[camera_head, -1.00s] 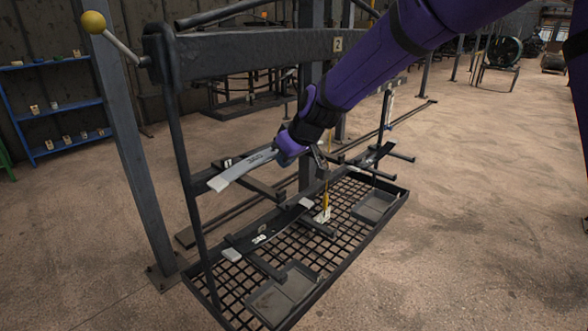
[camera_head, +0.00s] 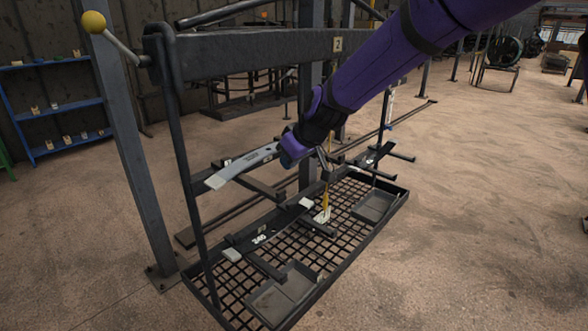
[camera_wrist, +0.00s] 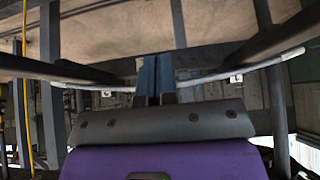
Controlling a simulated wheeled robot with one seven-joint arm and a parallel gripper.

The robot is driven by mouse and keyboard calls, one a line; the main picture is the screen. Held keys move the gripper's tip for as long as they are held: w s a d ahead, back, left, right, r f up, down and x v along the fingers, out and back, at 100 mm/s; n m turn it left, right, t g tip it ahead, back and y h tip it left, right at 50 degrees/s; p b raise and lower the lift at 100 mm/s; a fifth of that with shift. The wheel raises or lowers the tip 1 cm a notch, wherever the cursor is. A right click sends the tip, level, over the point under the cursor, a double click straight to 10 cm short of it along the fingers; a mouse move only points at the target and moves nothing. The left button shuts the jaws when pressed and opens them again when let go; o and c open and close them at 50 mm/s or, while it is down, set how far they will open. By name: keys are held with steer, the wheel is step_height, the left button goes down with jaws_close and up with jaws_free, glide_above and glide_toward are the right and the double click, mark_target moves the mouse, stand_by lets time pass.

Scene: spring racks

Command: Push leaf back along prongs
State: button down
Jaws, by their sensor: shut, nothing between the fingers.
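The leaf (camera_head: 245,165), a long grey curved strip with a pale end, lies across the upper prongs (camera_head: 262,188) at the left of the rack. In the wrist view the leaf (camera_wrist: 240,68) runs across behind and to both sides of my fingers, with a dark prong on each side. My gripper (camera_wrist: 156,72) is shut with nothing between its fingers, and is at the middle of the leaf. Whether the fingertips touch the leaf cannot be told.
A lower dark leaf marked 340 (camera_head: 262,238) lies over a mesh tray (camera_head: 345,245). A rack post (camera_head: 135,150) stands at left.

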steer(key=shift+s+d, duration=0.95)
steer(key=shift+d, duration=0.3)
steer(key=s+d+r+m+h, duration=0.1)
steer(key=s+d+r+m, duration=0.1)
steer(key=s+d+r, duration=0.35)
steer(key=s+d+r+m+t+h, duration=0.1)
steer(key=s+d+r, duration=0.2)
steer(key=d, duration=0.5)
steer(key=s+d+r+m+h, duration=0.1)
steer(key=s+d+r+m, duration=0.1)
steer(key=s+d+r, duration=0.4)
steer(key=s+d+f+m+h, duration=0.1)
steer(key=s+d+m, duration=0.4)
steer(key=s+d, duration=0.9)
steer(key=s+h, duration=0.1)
steer(key=s, duration=0.2)
steer(key=shift+s+f, duration=0.15)
steer(key=shift+f, duration=0.1)
